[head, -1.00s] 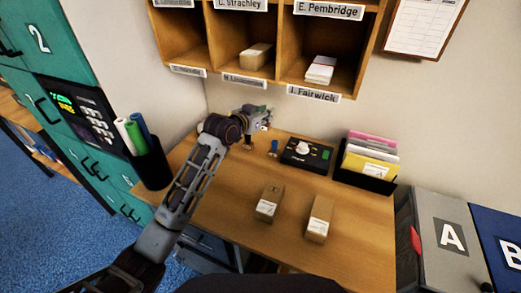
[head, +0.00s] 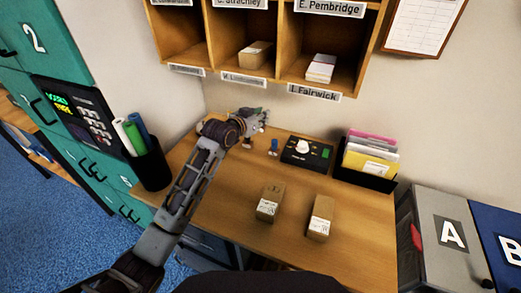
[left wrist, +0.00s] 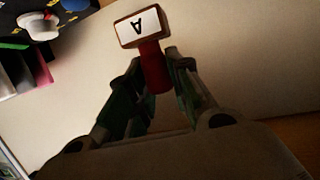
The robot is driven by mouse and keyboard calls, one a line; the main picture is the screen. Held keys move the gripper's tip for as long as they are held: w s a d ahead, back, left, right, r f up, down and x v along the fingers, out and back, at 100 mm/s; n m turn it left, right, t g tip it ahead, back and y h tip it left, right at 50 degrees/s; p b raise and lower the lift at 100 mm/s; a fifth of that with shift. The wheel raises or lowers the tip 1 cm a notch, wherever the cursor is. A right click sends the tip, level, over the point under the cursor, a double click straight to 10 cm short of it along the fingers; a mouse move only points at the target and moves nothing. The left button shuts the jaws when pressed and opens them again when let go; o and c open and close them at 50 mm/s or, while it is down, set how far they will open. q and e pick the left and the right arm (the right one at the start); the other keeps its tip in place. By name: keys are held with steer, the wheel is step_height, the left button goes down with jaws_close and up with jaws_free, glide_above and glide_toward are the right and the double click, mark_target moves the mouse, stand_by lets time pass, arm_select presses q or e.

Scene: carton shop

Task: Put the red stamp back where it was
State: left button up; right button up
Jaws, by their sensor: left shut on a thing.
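The red stamp (left wrist: 155,68) is held between the two fingers of my left gripper (left wrist: 157,80) in the left wrist view. Its red handle is in the fingers, and its block end with a white face lettered A (left wrist: 143,27) points away from the gripper. In the head view my left gripper (head: 254,119) is over the back left of the wooden desk (head: 225,202), near the wall. The stamp is hard to make out there. A small blue-handled stamp (head: 274,146) stands on the desk just right of the gripper. My right gripper is not in view.
Right of the blue stamp are a black box with a white knob (head: 302,148) and a black envelope holder (head: 362,178). Two cartons (head: 270,201) (head: 320,217) lie toward the front. A pen cup (head: 150,168) is at left; pigeonholes (head: 281,66) hang above.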

mark_target(259, 131)
arm_select(q)
steer(key=shift+f, duration=3.15)
steer(key=shift+f, duration=1.85)
steer(key=shift+f, duration=0.15)
steer(key=o, duration=0.8)
steer(key=shift+s, duration=0.1)
steer(key=shift+r+v, duration=0.2)
steer(key=shift+v, duration=5.8)
